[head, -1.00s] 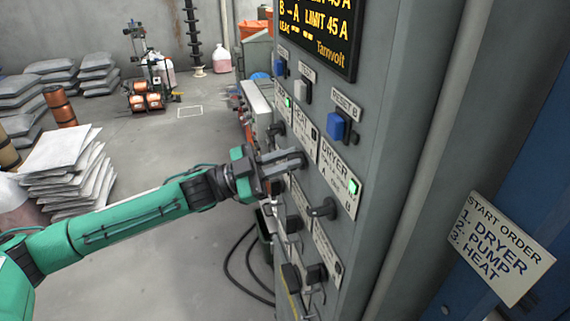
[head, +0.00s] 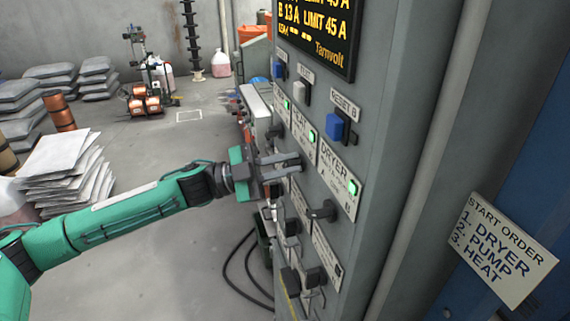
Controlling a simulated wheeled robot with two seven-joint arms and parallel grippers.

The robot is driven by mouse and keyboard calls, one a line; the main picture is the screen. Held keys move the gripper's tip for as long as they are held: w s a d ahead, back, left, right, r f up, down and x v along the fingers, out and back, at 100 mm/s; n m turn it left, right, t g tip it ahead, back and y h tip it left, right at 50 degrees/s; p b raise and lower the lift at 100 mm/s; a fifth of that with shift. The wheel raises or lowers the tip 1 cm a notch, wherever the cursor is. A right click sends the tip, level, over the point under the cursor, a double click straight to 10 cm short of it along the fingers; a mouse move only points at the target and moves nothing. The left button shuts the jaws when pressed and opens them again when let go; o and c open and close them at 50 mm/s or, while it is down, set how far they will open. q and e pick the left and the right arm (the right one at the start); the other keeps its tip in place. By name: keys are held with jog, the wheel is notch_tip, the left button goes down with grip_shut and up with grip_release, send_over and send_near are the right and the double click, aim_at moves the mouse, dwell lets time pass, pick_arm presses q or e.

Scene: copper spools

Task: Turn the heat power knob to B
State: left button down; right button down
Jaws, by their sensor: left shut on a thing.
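My left gripper (head: 292,161) reaches the grey control panel (head: 375,150) from the left. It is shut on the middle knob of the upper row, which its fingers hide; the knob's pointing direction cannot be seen. The label plate above it (head: 304,130) appears to read HEAT, and its lamp (head: 311,136) is green. The DRYER plate (head: 337,172) has a green lamp (head: 353,188) and a black knob (head: 322,210) below it. Another plate farther along (head: 281,101) also has a green lamp. My right gripper is not in view.
A display (head: 318,30) above shows amber text, including "B 13 A LIMIT 45 A". Blue and white push buttons (head: 338,127) sit below it. More knobs (head: 292,226) sit under my gripper. A start order sign (head: 502,247) is at right. Stacked sacks stand at left.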

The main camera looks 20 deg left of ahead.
pick_arm(q)
jog(key=c, duration=1.4)
grip_release()
jog(key=shift+f, duration=0.1)
jog(key=shift+c, duration=0.2)
jog(key=shift+a, duration=0.1)
jog(key=shift+a+f, duration=0.2)
jog(key=shift+a, duration=0.05)
jog(key=b+v, duration=0.6)
jog(key=v, duration=0.7)
jog(key=shift+s, duration=0.15)
